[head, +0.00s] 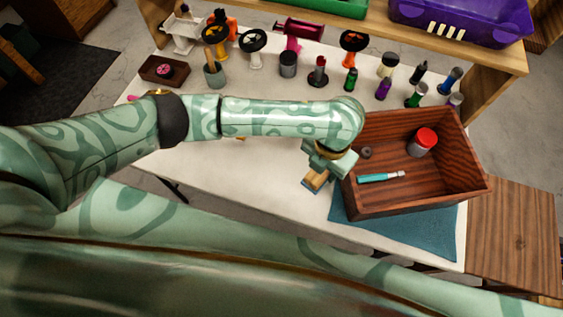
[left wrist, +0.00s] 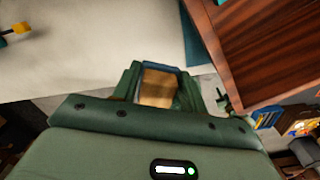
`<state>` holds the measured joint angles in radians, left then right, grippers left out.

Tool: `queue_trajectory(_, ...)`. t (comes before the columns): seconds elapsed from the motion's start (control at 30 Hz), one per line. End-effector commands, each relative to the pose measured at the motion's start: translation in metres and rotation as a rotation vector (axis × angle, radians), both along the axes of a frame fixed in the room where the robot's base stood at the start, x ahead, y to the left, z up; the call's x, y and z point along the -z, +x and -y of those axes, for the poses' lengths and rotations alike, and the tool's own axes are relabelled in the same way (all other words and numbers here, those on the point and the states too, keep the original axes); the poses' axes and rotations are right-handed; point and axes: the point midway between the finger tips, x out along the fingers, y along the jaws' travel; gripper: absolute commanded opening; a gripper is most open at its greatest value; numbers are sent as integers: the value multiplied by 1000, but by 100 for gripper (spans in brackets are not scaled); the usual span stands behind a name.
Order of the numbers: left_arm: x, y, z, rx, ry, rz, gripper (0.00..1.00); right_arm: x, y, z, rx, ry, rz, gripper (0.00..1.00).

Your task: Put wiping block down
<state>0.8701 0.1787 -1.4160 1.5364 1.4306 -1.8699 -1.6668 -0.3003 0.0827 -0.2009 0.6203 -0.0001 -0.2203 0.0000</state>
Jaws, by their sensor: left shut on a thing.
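The wiping block (head: 314,184), tan with a blue edge, is between the fingers of my left gripper (head: 319,174). In the left wrist view, the block (left wrist: 158,88) shows its tan face between the green fingers of the same gripper (left wrist: 158,92). My left gripper is shut on it, just left of the wooden crate's near-left corner. I cannot tell whether the block touches the white table (head: 255,180). My right gripper is not in view.
The wooden crate (head: 415,196) holds a red-lidded jar (head: 422,142), a teal-handled tool (head: 380,177) and a small dark ring (head: 366,153). It stands on a blue mat (head: 440,238). Several bottles and stands line the table's back.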

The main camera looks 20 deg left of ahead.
Motion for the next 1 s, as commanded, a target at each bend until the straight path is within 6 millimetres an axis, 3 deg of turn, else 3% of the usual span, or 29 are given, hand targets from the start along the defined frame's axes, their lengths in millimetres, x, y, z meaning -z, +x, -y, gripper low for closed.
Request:
queue_trajectory(0.2,35,28,-58,-8,4,-4,22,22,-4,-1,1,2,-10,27)
queue_trajectory(0.33,58,39,-80,-5,3,-4,22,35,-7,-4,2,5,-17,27)
queue_trajectory(0.63,79,49,-98,-5,1,0,22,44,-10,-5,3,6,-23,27)
queue_trajectory(0.77,97,55,-110,-6,3,-4,22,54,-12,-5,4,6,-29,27)
queue_trajectory(0.9,123,55,-110,-4,0,-3,22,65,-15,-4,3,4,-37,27)
queue_trajectory(1.0,125,56,-110,-3,2,1,22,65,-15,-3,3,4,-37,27)
